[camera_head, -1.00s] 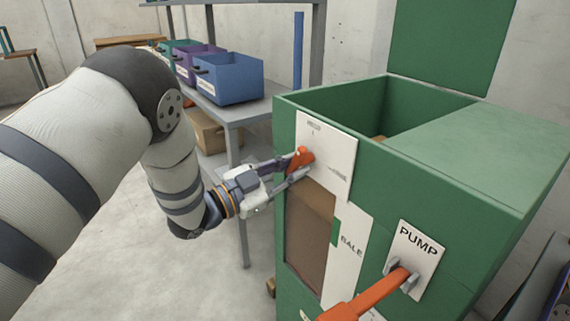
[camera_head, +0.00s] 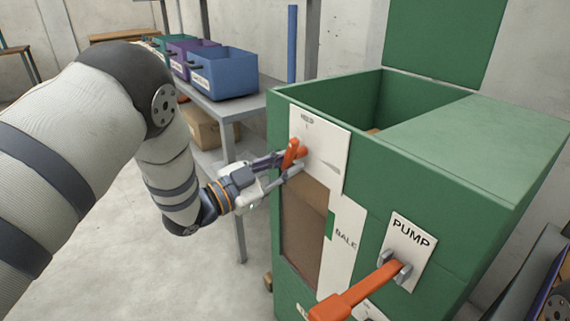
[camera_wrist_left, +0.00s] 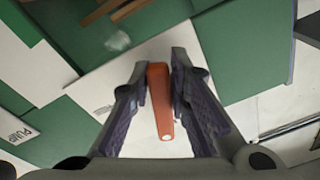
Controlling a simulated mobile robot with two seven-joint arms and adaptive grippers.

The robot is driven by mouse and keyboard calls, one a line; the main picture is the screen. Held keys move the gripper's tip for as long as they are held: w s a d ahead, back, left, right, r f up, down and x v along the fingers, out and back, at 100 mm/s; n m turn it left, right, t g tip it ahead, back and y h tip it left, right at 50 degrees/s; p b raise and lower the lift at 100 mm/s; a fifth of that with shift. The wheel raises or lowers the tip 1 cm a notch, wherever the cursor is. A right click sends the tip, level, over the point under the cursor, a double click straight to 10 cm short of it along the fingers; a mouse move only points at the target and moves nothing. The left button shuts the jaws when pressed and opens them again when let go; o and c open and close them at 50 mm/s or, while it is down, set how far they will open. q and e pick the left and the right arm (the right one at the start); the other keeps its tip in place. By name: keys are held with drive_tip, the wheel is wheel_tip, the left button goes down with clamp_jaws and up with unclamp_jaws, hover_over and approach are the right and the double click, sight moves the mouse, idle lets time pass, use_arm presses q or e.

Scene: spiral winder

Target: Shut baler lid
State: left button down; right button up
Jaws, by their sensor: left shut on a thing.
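The green baler (camera_head: 460,215) stands at the right with its top opening (camera_head: 345,100) uncovered. A green panel, apparently its lid (camera_head: 440,40), stands upright behind the opening. A small orange lever (camera_head: 291,152) sits on a white plate (camera_head: 325,150) on the baler's front, near the top left. My left gripper (camera_head: 290,165) is shut on this lever. In the left wrist view the orange lever (camera_wrist_left: 160,100) lies between the two fingers. My right gripper is not in view.
A long orange pump handle (camera_head: 355,290) sticks out from the baler's front below the PUMP label (camera_head: 411,233). A grey bench (camera_head: 235,105) with blue (camera_head: 225,75) and purple (camera_head: 182,62) bins stands behind my left arm. The floor left of the baler is open.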

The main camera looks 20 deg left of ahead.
use_arm(q)
drive_tip(key=shift+s+d+f+g, duration=0.4)
drive_tip(key=shift+d+f, duration=0.3)
drive_tip(key=shift+f, duration=0.1)
drive_tip(key=c, duration=1.6)
unclamp_jaws()
drive_tip(key=shift+o, duration=0.2)
drive_tip(key=shift+w+d+r, duration=0.1)
drive_tip(key=shift+d+r, duration=0.15)
drive_tip(key=shift+w+a+r, duration=0.1)
drive_tip(key=shift+a+r, duration=0.15)
drive_tip(key=shift+r, duration=0.1)
drive_tip(key=f+v, duration=0.1)
drive_tip(key=v, duration=1.1)
